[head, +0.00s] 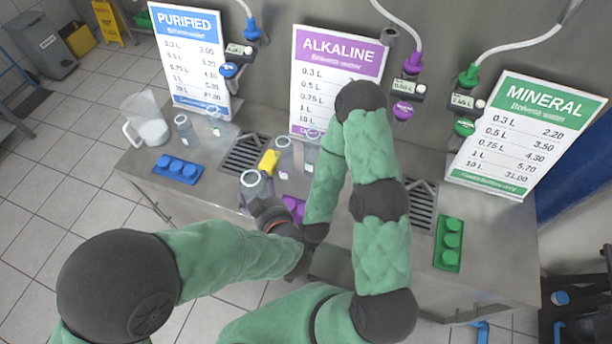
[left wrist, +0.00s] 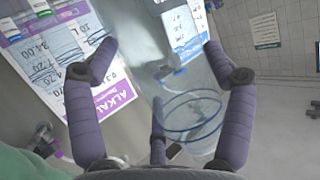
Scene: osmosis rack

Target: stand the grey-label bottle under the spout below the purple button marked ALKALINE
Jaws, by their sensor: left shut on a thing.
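My left gripper (head: 262,203) is shut on a clear bottle (head: 254,184) at the front of the counter. The left wrist view shows the fingers (left wrist: 170,75) around this bottle's blue-ringed rim (left wrist: 192,112); its label colour cannot be made out. The purple ALKALINE button (head: 402,111) is on the back panel, below a small display, to the right of the held bottle. The spout beneath it cannot be made out. My right arm passes in front of the ALKALINE area; its gripper cannot be seen.
A jug (head: 146,122) and more bottles stand left. Drain grates (head: 246,154) (head: 423,204) and blue (head: 177,170), purple (head: 293,207) and green (head: 449,243) cap trays lie on the counter.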

